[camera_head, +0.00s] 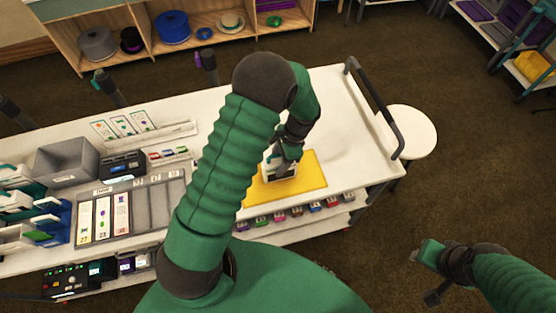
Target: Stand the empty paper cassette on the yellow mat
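The yellow mat (314,181) lies flat at the right part of the white bench top. A small white and grey piece (279,171), likely the paper cassette, is over the mat near its middle; it looks upright, but its lower edge and contact with the mat are hard to make out. My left gripper (284,154) is right at the top of this piece. Its fingers are small and partly hidden, so its grip does not show clearly. My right gripper (424,274) is over the floor at the lower right, its fingers apart and empty.
A slotted tray (160,205) with several cards, a grey bin (67,163) and a black device (122,167) fill the bench's left. A dark handle rail (378,108) edges the right end, beside a round white stool (412,130). The bench top behind the mat is clear.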

